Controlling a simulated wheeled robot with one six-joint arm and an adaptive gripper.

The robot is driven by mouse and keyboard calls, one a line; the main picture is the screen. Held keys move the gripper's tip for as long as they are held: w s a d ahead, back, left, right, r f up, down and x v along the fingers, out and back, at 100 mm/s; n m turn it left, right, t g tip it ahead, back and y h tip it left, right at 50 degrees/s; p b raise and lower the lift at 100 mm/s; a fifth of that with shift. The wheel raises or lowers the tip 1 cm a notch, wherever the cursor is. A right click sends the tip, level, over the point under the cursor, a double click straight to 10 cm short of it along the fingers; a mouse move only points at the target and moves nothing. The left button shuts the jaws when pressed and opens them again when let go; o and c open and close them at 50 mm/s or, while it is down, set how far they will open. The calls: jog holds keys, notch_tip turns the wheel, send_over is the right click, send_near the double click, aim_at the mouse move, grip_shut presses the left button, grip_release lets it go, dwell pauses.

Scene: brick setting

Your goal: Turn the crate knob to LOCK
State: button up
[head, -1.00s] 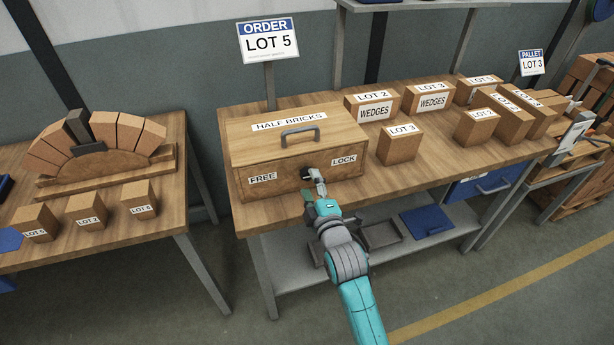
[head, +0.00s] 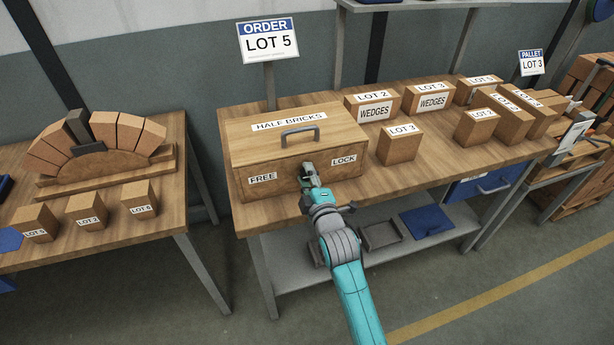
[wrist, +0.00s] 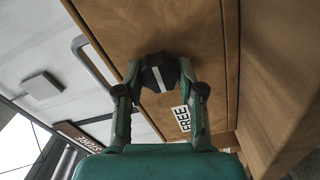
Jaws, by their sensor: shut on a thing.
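The wooden crate (head: 290,158) labelled HALF BRICKS sits on the middle table, lid on. Its front has a FREE label (head: 262,178) at left and a LOCK label (head: 344,159) at right. The dark knob (wrist: 160,72) is between them; in the wrist view it shows a pale pointer mark. My gripper (head: 307,166) is at the crate front and covers most of the knob in the head view. In the wrist view my gripper (wrist: 160,76) is shut on the knob, one finger on each side. Which label the pointer faces is hard to tell.
A lid handle (head: 300,134) stands on top of the crate. A LOT 3 block (head: 400,145) and several other boxes stand to its right. An ORDER sign (head: 268,40) rises behind. The left table (head: 110,235) holds an arch of bricks and small blocks.

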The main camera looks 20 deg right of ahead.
jog(key=m, duration=0.3)
jog(key=shift+m, duration=0.4)
jog(key=m, duration=0.4)
jog(key=shift+d+m, duration=0.1)
jog(key=shift+m, duration=0.2)
jog(key=m, duration=0.4)
jog(key=shift+r+m, duration=0.1)
jog(key=shift+m, duration=0.2)
jog(key=shift+d+m, duration=0.15)
jog(key=shift+m, duration=1.65)
jog(key=o, duration=1.1)
jog(key=shift+o, duration=0.2)
jog(key=shift+s, duration=0.1)
